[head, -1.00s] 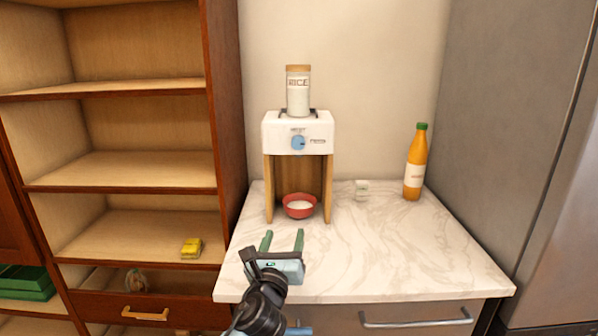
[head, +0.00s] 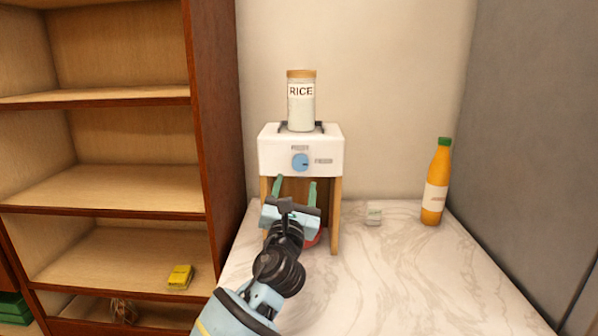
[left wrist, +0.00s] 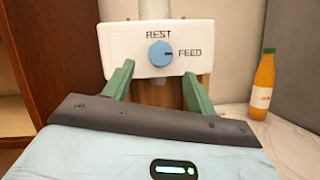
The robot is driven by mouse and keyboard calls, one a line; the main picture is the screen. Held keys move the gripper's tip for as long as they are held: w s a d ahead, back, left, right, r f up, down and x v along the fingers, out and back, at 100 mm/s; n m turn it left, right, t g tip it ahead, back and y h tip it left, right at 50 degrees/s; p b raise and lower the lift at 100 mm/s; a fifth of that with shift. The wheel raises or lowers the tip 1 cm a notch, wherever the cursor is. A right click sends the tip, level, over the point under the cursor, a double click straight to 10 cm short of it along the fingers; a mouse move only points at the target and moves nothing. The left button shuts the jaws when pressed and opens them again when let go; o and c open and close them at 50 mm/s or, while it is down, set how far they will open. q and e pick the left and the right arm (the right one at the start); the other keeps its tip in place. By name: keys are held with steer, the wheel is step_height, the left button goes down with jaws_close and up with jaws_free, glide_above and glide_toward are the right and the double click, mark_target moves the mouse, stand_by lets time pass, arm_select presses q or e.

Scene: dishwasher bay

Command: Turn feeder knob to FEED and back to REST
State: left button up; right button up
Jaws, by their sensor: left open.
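The feeder (head: 270,150) is a white box on wooden legs. Its round blue knob (head: 300,162) is on the front, with REST above it and FEED to its right. The knob also shows in the left wrist view (left wrist: 161,53); a small dark mark seems to lie on its right side, but its setting is hard to tell. My left gripper (head: 295,184) is open and empty, its green fingers below the knob in the picture. In the left wrist view the fingertips stand either side of and below the knob, apart from it. My right gripper is not in view.
A rice jar (head: 301,105) stands on the feeder. A red bowl (head: 314,240) beneath is mostly hidden by my arm. A wooden shelf is at left.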

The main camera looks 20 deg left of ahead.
mark_target(300, 167)
arm_select(q)
steer(key=x, duration=0.4)
steer(key=shift+f, duration=0.15)
steer(key=shift+b+x, duration=0.3)
steer(key=shift+x, duration=0.65)
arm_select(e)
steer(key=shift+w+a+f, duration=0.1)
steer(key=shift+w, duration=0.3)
arm_select(q)
steer(key=c, duration=1)
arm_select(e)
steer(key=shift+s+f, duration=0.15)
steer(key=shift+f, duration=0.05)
